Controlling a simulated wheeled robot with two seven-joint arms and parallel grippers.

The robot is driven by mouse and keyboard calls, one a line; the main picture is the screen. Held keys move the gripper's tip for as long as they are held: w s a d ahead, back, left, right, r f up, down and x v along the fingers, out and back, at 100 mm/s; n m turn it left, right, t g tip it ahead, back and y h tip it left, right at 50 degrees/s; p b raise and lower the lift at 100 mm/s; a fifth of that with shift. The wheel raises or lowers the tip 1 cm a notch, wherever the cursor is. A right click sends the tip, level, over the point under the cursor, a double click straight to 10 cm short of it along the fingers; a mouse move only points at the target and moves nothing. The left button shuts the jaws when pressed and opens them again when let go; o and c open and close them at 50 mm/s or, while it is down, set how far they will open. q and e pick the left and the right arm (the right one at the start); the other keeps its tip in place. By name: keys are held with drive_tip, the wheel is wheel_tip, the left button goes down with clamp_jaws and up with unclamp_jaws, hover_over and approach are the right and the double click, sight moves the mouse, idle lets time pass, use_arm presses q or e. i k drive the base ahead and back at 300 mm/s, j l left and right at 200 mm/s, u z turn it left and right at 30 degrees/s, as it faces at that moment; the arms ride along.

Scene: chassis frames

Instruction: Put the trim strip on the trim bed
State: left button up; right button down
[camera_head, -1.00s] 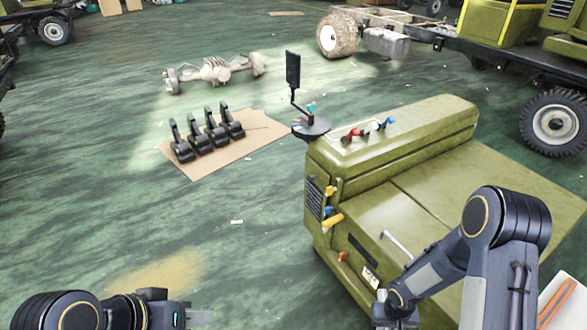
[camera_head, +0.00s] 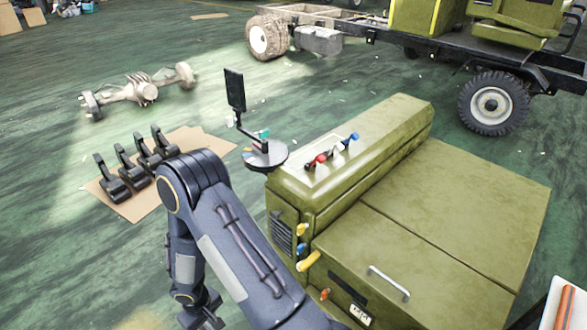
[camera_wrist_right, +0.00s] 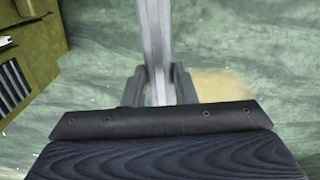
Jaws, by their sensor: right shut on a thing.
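The trim strip (camera_wrist_right: 154,40) appears as a long, light grey bar in the right wrist view. It runs from the top edge down between the two fingers of my right gripper (camera_wrist_right: 158,86), which is shut on it. In the head view my right gripper (camera_head: 203,318) is low at the bottom edge, left of the green cabinet; the strip is not clearly seen there. My left gripper is not in view. I cannot identify the trim bed with certainty in these frames.
The olive-green cabinet (camera_head: 450,210) with a handle (camera_head: 388,283) stands right of my arm. A round stand with a dark screen (camera_head: 234,90) is at its far left corner. Black pedals (camera_head: 135,165) lie on cardboard. A white-edged tray (camera_head: 549,310) with an orange piece is at lower right.

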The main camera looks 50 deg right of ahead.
sight(317, 150)
drive_tip(key=i+l, duration=0.15)
drive_tip(key=i, duration=0.55)
drive_tip(key=i+l, duration=0.15)
drive_tip(key=i, duration=0.55)
drive_tip(key=i+l+z, duration=0.1)
drive_tip(key=i, duration=0.6)
drive_tip(key=i+z, duration=0.1)
drive_tip(key=z, duration=0.9)
drive_tip(key=i+j+z, duration=0.1)
drive_tip(key=z, duration=0.35)
drive_tip(key=i+j+z, duration=0.1)
drive_tip(key=z, duration=0.4)
